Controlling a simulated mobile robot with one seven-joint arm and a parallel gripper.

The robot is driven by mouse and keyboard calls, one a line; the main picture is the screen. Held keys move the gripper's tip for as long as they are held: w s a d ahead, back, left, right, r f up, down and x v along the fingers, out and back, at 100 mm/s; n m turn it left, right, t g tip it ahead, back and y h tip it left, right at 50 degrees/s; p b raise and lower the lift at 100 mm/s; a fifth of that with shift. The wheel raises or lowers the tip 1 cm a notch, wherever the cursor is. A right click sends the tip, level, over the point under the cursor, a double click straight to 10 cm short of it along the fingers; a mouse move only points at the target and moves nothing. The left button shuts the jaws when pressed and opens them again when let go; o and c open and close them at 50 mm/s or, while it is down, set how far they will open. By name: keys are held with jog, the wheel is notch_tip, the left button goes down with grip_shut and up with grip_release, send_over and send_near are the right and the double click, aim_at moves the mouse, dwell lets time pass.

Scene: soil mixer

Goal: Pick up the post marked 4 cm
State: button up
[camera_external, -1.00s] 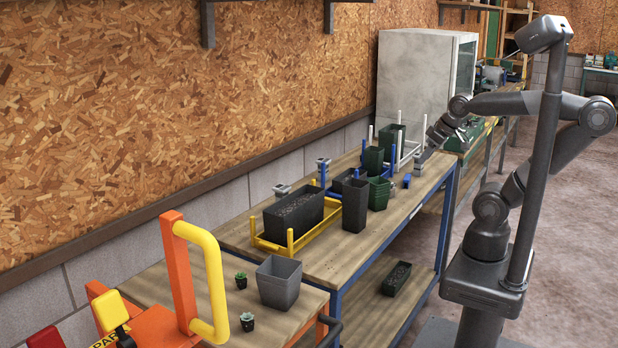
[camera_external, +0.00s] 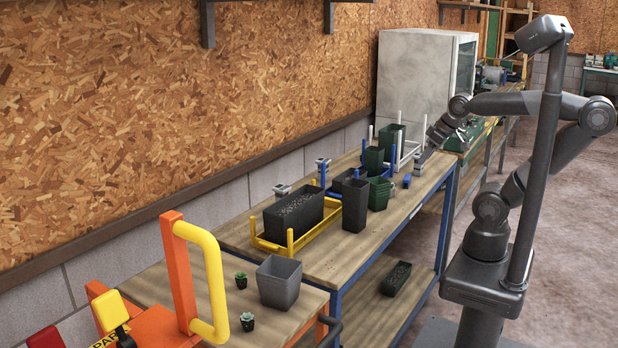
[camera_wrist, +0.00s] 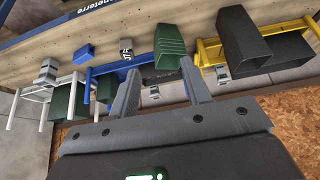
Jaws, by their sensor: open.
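Several small grey posts stand on the bench in the wrist view. One post (camera_wrist: 126,48) has dark marks on its face and stands between a blue block and a green pot. Another post (camera_wrist: 47,70) is by the white rack, and one more (camera_wrist: 222,73) is by the yellow rack. I cannot read which is marked 4 cm. My gripper (camera_wrist: 160,66) is open, with nothing held between its fingers. The marked post appears just beyond its left fingertip. In the external view my gripper is above the bench's far end.
Close around are the green pot (camera_wrist: 168,47), blue block (camera_wrist: 84,52), blue rack (camera_wrist: 108,68), white rack (camera_wrist: 17,110) and yellow rack (camera_wrist: 208,52). Black planters (camera_external: 293,215) stand nearer the external camera. A pale cabinet (camera_external: 415,75) is behind. The bench's front strip is mostly clear.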

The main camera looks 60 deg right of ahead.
jog(key=shift+o, duration=0.6)
jog(key=o, duration=0.5)
jog(key=w+d+r, duration=0.2)
jog(key=w, duration=0.8)
jog(key=w+d+r, duration=0.1)
jog(key=w+r, duration=0.1)
jog(key=w, duration=0.8)
jog(key=n+g, duration=0.1)
send_near(324, 160)
jog(key=x, duration=0.5)
jog(key=shift+d, duration=0.15)
jog(key=shift+x, duration=2.9)
